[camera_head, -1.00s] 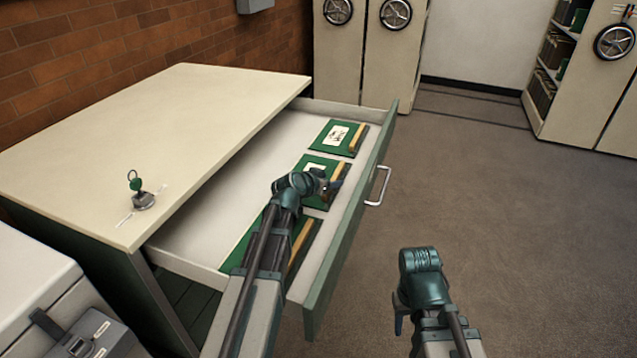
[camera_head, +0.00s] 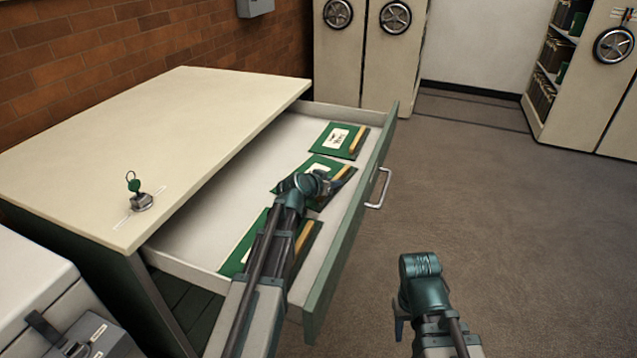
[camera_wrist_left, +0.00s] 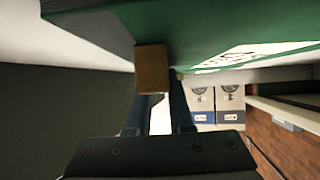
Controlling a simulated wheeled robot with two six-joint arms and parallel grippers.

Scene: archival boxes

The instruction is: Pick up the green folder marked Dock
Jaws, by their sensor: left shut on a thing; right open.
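Three green folders with white labels and wooden strips are in view at the open drawer (camera_head: 210,266). The back folder (camera_head: 325,148) lies flat in it, its label too small to read. My left gripper (camera_head: 328,184) is shut on the middle folder (camera_head: 290,181) by its wooden strip, and this folder seems raised and tilted. In the left wrist view the held folder (camera_wrist_left: 215,25) fills the top, its strip end (camera_wrist_left: 151,70) between the fingers. The front folder (camera_head: 245,247) is partly hidden by my left arm. My right gripper (camera_head: 399,318) is open and empty, right of the drawer.
The cream cabinet top (camera_head: 150,130) holds a lock with a green key (camera_head: 138,190). The drawer front (camera_head: 350,235) with its handle (camera_head: 379,188) stands between the folders and the open floor. Shelving units with wheels (camera_head: 395,17) stand at the back.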

